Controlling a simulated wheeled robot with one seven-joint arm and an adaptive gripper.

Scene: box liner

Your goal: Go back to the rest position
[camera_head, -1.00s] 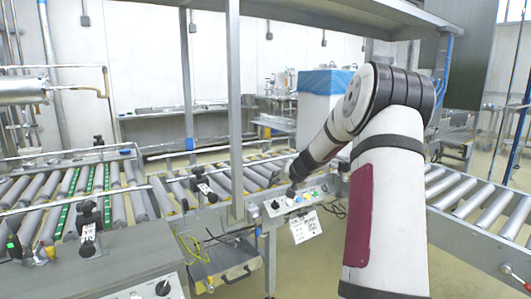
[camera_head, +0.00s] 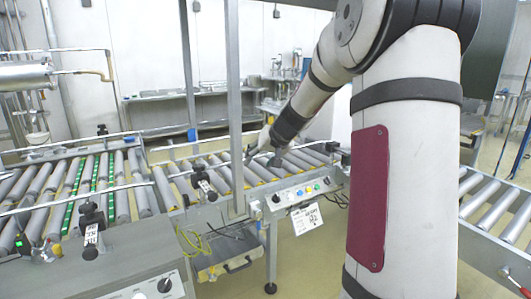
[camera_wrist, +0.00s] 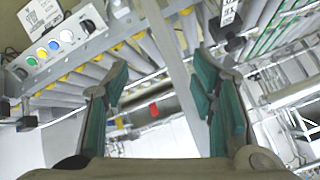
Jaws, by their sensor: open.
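My gripper (camera_head: 264,152) is at the end of my arm, above the roller conveyor in the middle of the head view. In the wrist view my gripper (camera_wrist: 160,75) has its two green-padded fingers spread apart, with nothing held between them. The control panel (camera_head: 302,194) with coloured buttons is on the conveyor's front side, just below and right of my gripper. The panel also shows at the upper left of the wrist view (camera_wrist: 55,45).
A grey metal post (camera_head: 234,110) stands close left of my gripper. The roller conveyor (camera_head: 110,185) spreads to the left, and another roller conveyor (camera_head: 490,215) lies at the right. A steel bench (camera_head: 200,105) stands along the back wall.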

